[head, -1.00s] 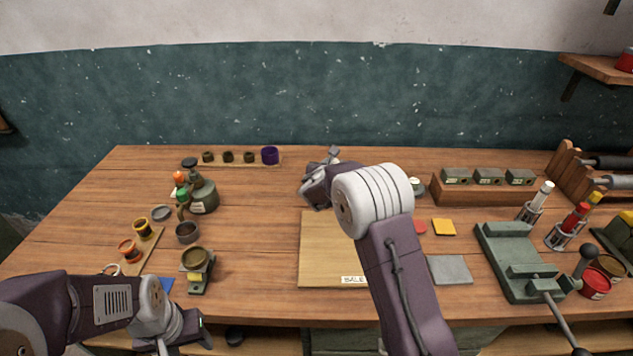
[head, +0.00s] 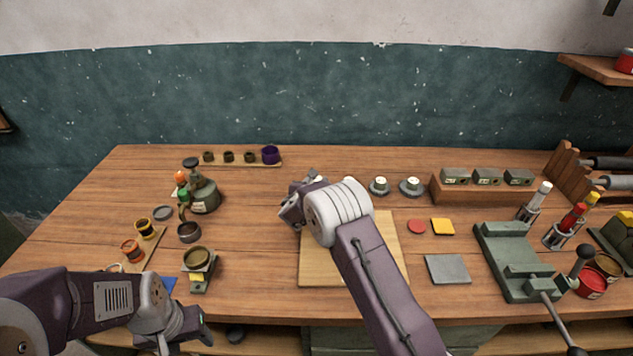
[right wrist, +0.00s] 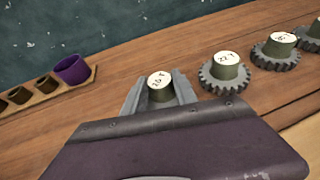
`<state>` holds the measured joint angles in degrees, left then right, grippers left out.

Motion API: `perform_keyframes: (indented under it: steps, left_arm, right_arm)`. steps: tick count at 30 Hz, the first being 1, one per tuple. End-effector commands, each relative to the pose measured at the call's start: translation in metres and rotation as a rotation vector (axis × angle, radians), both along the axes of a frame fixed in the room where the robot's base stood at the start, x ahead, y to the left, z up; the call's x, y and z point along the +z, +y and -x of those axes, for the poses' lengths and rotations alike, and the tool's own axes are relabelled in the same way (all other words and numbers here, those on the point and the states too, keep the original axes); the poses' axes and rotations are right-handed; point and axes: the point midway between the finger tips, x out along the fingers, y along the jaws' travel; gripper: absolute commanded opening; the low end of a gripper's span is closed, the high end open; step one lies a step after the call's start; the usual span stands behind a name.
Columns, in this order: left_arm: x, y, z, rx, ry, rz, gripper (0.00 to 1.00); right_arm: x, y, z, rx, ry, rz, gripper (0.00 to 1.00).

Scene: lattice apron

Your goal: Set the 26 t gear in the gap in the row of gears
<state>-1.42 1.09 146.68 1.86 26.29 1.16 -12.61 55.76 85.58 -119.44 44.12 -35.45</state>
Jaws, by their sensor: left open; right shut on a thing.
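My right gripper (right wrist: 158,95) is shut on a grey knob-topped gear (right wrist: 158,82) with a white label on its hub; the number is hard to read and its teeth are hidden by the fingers. Two gears show in the head view (head: 379,186) (head: 411,187). My left gripper (head: 205,330) is open and empty at the bench's front left.
A strip with small dark cups and a purple cup (head: 270,155) lies at the back left. A pale board (head: 318,262) lies mid-bench under my right arm. A wooden block (head: 480,190) with grey boxes and a green vise (head: 515,262) stand at right.

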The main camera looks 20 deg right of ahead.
Motion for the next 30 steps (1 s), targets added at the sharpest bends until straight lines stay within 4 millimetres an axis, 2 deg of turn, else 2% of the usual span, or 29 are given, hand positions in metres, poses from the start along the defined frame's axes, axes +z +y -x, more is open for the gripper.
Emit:
perform_keyframes:
  steps: [2, 3, 5, 17, 20, 30]
  left_arm:
    - [-0.004, 0.0, 0.0, 0.0, 0.0, 0.0, 0.53]
    - [-0.004, 0.0, 0.0, 0.0, 0.0, 0.0, 0.53]
    - [-0.003, 0.0, 0.0, 0.0, 0.0, 0.0, 0.53]
    - [0.003, 0.0, 0.0, 0.0, 0.0, 0.0, 0.53]
    - [-0.002, 0.0, 0.0, 0.0, 0.0, 0.0, 0.53]
    - [-0.009, 0.0, 0.0, 0.0, 0.0, 0.0, 0.53]
  right_arm:
    - [-0.002, 0.0, 0.0, 0.0, -0.003, 0.001, 0.0]
    - [-0.003, 0.0, 0.0, 0.0, 0.0, 0.0, 0.39]
    - [-0.002, 0.0, 0.0, 0.0, 0.001, 0.0, 0.55]
    - [0.003, 0.001, 0.001, 0.001, 0.001, 0.0, 0.55]
    - [0.007, 0.009, 0.014, 0.004, 0.0, 0.001, 0.55]
    - [0.035, 0.044, 0.082, 0.004, 0.0, 0.0, 0.55]
